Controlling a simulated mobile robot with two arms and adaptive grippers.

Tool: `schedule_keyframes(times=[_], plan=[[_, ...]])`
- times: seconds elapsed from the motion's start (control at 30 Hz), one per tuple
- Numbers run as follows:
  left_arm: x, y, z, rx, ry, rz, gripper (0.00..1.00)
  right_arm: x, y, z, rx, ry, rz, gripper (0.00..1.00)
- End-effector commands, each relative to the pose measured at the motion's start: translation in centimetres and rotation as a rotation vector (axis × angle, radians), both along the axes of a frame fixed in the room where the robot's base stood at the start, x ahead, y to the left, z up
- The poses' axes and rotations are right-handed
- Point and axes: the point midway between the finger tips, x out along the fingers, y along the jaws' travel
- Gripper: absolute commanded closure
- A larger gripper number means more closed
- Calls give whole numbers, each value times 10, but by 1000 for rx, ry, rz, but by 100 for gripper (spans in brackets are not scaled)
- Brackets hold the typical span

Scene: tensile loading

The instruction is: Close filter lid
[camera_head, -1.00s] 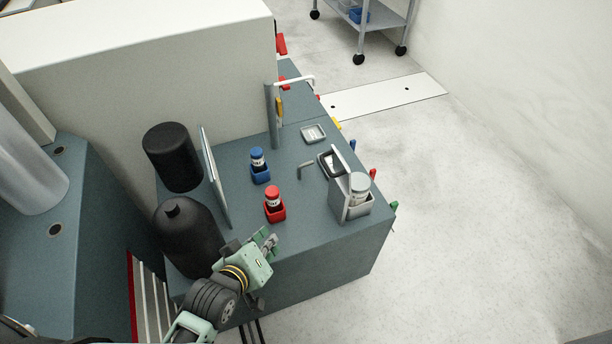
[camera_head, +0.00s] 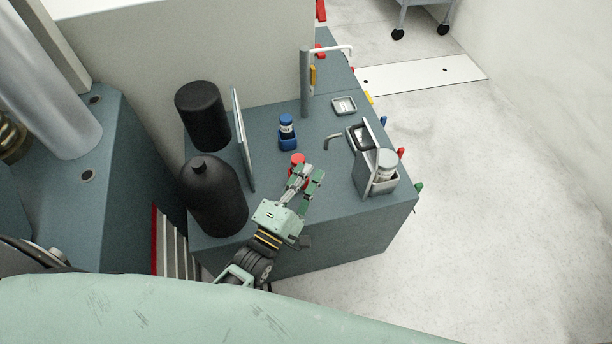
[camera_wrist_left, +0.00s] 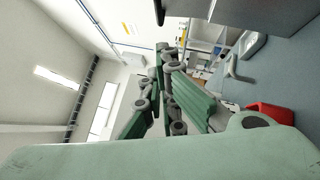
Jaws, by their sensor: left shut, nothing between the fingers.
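A grey open holder (camera_head: 383,187) stands near the right edge of the teal bench, with a pale-capped container (camera_head: 386,163) inside. An upright flat plate (camera_head: 365,160) stands at the holder's left side; I cannot tell for sure whether it is the filter lid. My left gripper (camera_head: 309,172) is shut and empty. It is above the bench, left of the holder and apart from it, and partly hides the red-capped bottle (camera_head: 297,159). In the left wrist view the shut fingers (camera_wrist_left: 165,60) show near the middle, with a red block (camera_wrist_left: 269,112) at right.
A blue bottle in a blue holder (camera_head: 288,138), a bent grey handle (camera_head: 331,141), a small grey dish (camera_head: 344,105) and a tall post (camera_head: 306,82) stand on the bench. Two black cylinders (camera_head: 213,198) and a thin upright panel (camera_head: 243,140) are at left.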

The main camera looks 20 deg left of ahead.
Motion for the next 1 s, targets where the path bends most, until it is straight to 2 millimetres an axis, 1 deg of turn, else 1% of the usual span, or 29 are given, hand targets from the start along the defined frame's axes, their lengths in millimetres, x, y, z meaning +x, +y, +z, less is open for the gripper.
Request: schedule_keyframes(times=[0.03,0.1,0.3,0.4,0.6,1.0], plan=[[12,-3,3,-3,-5,2,100,0,0,-3,0,0,0,100],[27,-7,7,-1,-5,1,100,0,0,-5,0,0,0,100],[64,-18,16,-1,-2,2,100,0,0,-12,-1,0,0,100],[69,-33,23,-3,-1,2,100,0,-1,-11,-1,0,0,100],[76,-46,27,1,1,1,100,0,-2,-12,-2,1,0,100],[77,-48,28,3,0,1,100,0,-3,-11,-4,0,0,100]])
